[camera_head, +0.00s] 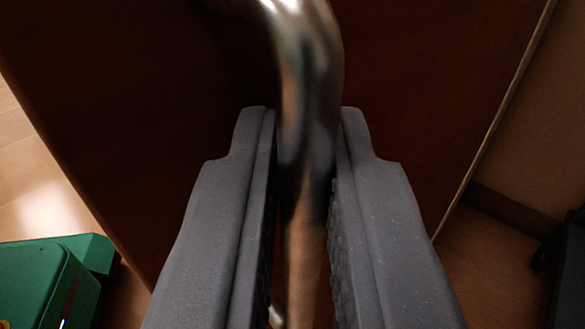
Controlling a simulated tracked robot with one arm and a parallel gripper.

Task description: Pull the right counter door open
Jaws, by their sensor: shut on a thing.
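The counter door (430,70) is a dark brown panel filling most of the view, with a pale edge along its right side. A shiny curved metal handle (308,50) stands out from it and runs down the middle of the picture. My gripper (306,135) has its two grey fingers on either side of the handle, shut on it. The lower part of the handle is partly hidden between the fingers. I cannot tell how far the door stands open.
A green case (50,280) sits on the light wooden floor (40,190) at the lower left. A beige wall (535,140) with a brown baseboard is at the right. A dark object (570,265) stands at the lower right edge.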

